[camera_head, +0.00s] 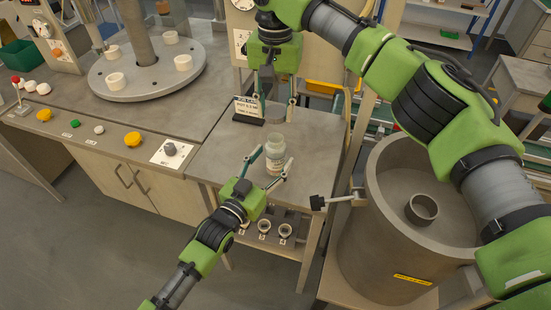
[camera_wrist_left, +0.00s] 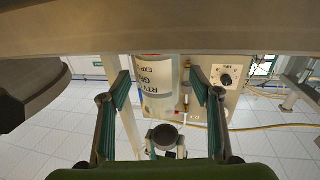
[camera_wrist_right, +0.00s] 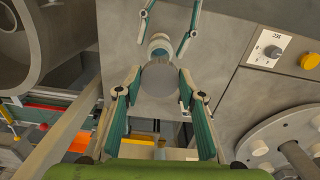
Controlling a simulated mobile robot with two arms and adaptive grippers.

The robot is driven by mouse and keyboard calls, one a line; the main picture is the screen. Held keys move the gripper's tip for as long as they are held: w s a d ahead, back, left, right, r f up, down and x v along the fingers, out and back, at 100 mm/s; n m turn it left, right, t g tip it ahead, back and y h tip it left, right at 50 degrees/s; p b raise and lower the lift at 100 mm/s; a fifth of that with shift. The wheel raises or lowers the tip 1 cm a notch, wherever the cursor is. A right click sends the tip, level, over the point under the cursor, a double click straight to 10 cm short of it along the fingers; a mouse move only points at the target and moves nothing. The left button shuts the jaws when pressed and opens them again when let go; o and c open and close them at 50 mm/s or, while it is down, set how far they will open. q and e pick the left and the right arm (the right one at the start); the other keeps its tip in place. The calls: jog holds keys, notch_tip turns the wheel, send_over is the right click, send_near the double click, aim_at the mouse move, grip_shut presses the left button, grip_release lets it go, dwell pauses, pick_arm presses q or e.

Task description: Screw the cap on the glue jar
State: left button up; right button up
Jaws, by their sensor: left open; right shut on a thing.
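The glue jar (camera_head: 274,160), pale with a printed label, stands upright on the grey bench. My left gripper (camera_head: 272,156) is open, its fingers on either side of the jar; the left wrist view shows the jar (camera_wrist_left: 158,85) between them, with a gap at the sides. My right gripper (camera_head: 277,108) points down above the bench behind the jar. It is shut on a round grey cap (camera_wrist_right: 160,86), which is held apart from the jar. In the right wrist view the jar (camera_wrist_right: 160,46) is partly hidden beyond the cap.
A small sign (camera_head: 248,108) stands on the bench left of the right gripper. A large grey drum (camera_head: 385,235) stands at the right. A round plate with white cups (camera_head: 150,78) is at the left. A shelf with several small rings (camera_head: 264,226) lies below the bench front.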

pick_arm(q)
jog(key=shift+x, duration=1.05)
grip_shut()
pick_arm(e)
send_over(275, 139)
jog(key=shift+f, duration=2.5)
jog(key=shift+f, duration=0.1)
jog(key=shift+f, duration=0.8)
jog(key=shift+f, duration=0.55)
